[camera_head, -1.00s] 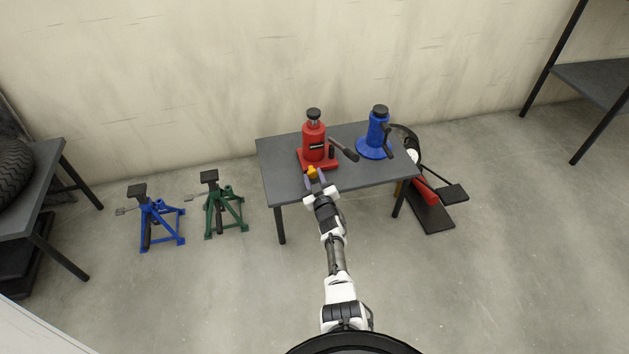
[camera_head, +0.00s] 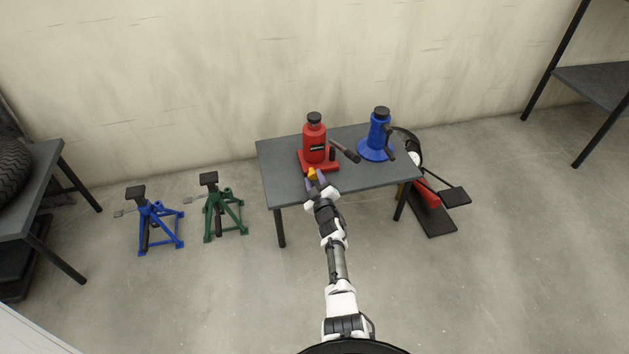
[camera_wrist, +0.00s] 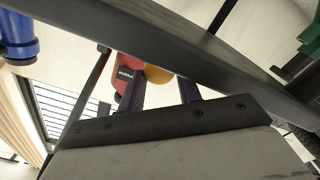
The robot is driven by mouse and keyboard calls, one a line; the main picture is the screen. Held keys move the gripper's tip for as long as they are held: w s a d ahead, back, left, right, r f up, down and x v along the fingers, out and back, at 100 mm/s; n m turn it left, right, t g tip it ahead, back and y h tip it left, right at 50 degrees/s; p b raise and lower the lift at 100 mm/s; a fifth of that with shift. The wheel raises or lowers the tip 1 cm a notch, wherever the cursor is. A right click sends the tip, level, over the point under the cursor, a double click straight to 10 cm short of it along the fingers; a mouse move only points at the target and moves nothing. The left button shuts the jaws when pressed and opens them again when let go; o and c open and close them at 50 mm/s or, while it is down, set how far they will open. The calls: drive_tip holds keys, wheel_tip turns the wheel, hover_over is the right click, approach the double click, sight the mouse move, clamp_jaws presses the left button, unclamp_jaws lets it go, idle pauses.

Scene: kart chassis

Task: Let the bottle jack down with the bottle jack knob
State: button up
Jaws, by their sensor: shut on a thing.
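The red bottle jack (camera_head: 314,145) stands upright on the grey table, its black saddle (camera_head: 314,118) sitting low on top of the body. Its yellow-orange bottle jack knob (camera_head: 312,174) is at the front of the base. My gripper (camera_head: 317,183) reaches in from the front and is shut on the knob, with a finger on each side. In the wrist view the knob (camera_wrist: 158,74) shows beyond the purple fingers (camera_wrist: 163,86), with part of the red body (camera_wrist: 124,75) behind. The exact finger contact is partly hidden.
The table (camera_head: 280,185) also holds a blue bottle-shaped jack (camera_head: 378,135) at right. A dark handle (camera_head: 345,151) projects right of the red jack. Blue (camera_head: 155,222) and green (camera_head: 223,212) stands are on the floor at left. A red and black item (camera_head: 430,200) lies at right.

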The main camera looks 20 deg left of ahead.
drive_tip(key=o, duration=1)
drive_tip(key=shift+c, duration=0.2)
wheel_tip(320, 180, up, 20)
drive_tip(key=p, duration=1.2)
